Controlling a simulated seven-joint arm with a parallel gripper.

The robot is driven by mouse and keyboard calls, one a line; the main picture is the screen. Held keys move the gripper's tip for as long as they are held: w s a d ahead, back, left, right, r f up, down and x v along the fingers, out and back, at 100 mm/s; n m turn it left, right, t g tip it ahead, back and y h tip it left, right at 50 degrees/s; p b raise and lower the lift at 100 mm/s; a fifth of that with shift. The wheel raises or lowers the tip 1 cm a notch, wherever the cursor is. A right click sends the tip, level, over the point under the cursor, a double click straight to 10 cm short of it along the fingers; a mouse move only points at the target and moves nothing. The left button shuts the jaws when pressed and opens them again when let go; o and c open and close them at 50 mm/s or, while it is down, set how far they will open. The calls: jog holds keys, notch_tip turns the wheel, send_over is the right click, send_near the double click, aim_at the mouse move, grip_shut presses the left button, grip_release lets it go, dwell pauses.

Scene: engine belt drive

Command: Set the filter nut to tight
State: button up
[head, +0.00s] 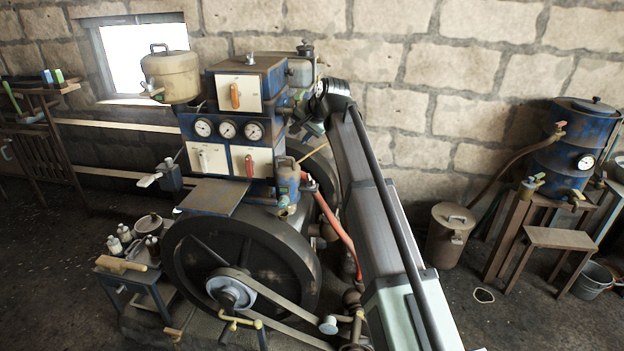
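I cannot pick out the filter nut for certain at this size. A small blue canister (287,181) with a brass-coloured fitting stands at the right side of the engine's control block and may be the filter. My arm reaches up from the bottom right, and its dark wrist end is just right of the control block, above and to the right of the canister. My gripper's fingers cannot be made out there, so neither their opening nor any contact shows.
The engine has a large flywheel (240,262) with a belt, gauges (228,130) and a red pipe (338,226). A small bench (133,277) with bottles stands at left. A blue tank (560,150) and a lidded can (450,235) stand right. Floor between is mostly clear.

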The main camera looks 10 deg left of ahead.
aim_at(311, 182)
jog(key=s+d+f+n+g+h, duration=0.2)
jog(key=d+f+n+h, duration=0.3)
jog(key=n, duration=0.4)
jog(key=shift+y, duration=0.7)
jog(key=x, duration=1.2)
jog(key=shift+w+d+f, duration=0.15)
jog(key=shift+d+f, duration=0.05)
jog(key=shift+d, duration=0.05)
grip_shut()
